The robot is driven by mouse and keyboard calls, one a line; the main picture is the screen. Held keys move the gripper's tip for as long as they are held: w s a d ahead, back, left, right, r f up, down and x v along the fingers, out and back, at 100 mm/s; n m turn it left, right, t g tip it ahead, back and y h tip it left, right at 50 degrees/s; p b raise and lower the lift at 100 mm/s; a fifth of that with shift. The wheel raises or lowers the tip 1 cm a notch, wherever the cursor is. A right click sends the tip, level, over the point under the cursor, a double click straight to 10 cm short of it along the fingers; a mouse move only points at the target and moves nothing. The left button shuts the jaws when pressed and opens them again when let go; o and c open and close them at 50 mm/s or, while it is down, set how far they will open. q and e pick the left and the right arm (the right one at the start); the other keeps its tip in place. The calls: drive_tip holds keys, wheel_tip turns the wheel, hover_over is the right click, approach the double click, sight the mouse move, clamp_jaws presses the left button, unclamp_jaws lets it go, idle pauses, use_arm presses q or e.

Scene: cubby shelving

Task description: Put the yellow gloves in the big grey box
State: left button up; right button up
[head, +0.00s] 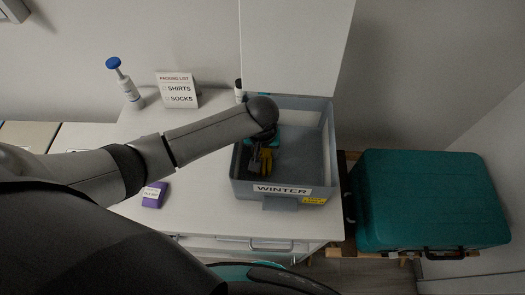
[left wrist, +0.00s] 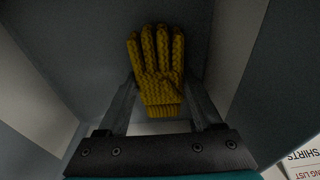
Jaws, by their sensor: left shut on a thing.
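The yellow knitted glove (head: 267,160) is inside the big grey box (head: 317,187), which is labelled WINTER. It also shows in the left wrist view (left wrist: 159,68), with its fingers pointing up in the picture and its cuff between my fingers. My left gripper (head: 259,161) reaches into the left part of the box from above. It is shut on the glove. In the left wrist view the two fingers of my left gripper (left wrist: 160,103) stand on either side of the cuff. Only one glove can be made out clearly. My right gripper is not in view.
A teal suitcase (head: 430,200) stands to the right.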

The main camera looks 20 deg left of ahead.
sight(262, 157)
use_arm(q)
drive_tip(key=shift+f, duration=0.1)
drive_tip(key=o, duration=1.4)
wheel_tip(262, 157, up, 12)
drive_tip(key=s+p, duration=0.1)
drive_tip(key=p, duration=0.1)
drive_tip(key=shift+s+d+p, duration=0.2)
drive_tip(key=shift+s+p, duration=0.1)
drive_tip(key=shift+s, duration=0.05)
